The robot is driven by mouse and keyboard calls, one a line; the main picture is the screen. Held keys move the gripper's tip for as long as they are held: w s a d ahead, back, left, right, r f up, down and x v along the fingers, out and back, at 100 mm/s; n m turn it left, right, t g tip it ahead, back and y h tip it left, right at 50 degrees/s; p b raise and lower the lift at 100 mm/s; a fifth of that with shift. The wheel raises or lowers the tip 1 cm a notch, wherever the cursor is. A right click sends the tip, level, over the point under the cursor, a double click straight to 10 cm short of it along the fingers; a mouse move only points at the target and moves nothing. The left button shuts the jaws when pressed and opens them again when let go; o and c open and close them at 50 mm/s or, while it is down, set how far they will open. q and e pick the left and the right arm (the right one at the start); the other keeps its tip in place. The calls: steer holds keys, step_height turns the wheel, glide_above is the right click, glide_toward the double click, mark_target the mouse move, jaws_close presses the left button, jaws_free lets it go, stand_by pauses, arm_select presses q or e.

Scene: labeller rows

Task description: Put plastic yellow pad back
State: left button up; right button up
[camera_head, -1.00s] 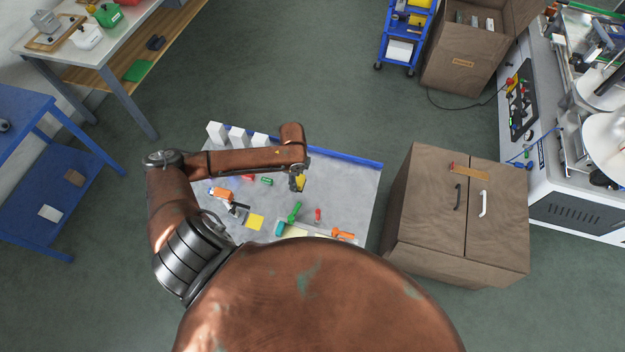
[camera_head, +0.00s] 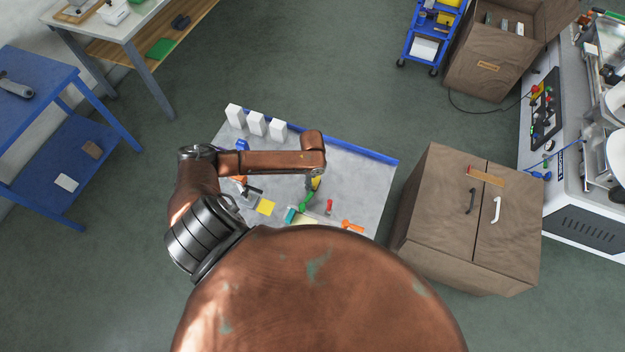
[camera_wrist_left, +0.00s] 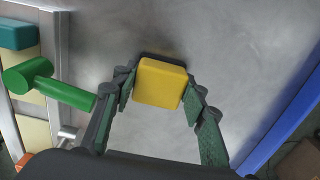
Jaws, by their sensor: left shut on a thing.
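The plastic yellow pad (camera_wrist_left: 160,83) is a rounded yellow block between the two fingers of my left gripper (camera_wrist_left: 161,98) in the left wrist view. The gripper is shut on it. In the head view the yellow pad (camera_head: 316,183) shows in part under the wrist of my left gripper (camera_head: 313,186), over the grey worktable (camera_head: 365,185). A dark shadow lies beside the pad; I cannot tell its exact height over the table. A flat yellow square (camera_head: 265,207) lies elsewhere on the table. My right gripper is not in view.
A green hammer-like tool (camera_wrist_left: 50,85) lies left of the fingers, by a tray with pale panels (camera_wrist_left: 37,130) and a teal block (camera_wrist_left: 17,35). A red tool (camera_head: 329,207) is close by. White blocks (camera_head: 256,124) and a blue edge strip (camera_head: 345,147) line the far side.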

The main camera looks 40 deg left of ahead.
arm_select(q)
steer(key=o, duration=0.7)
steer(key=shift+s+f, duration=0.1)
steer(key=shift+o, duration=2.3)
steer(key=shift+r, duration=0.2)
step_height(320, 180, up, 12)
steer(key=shift+p, duration=0.45)
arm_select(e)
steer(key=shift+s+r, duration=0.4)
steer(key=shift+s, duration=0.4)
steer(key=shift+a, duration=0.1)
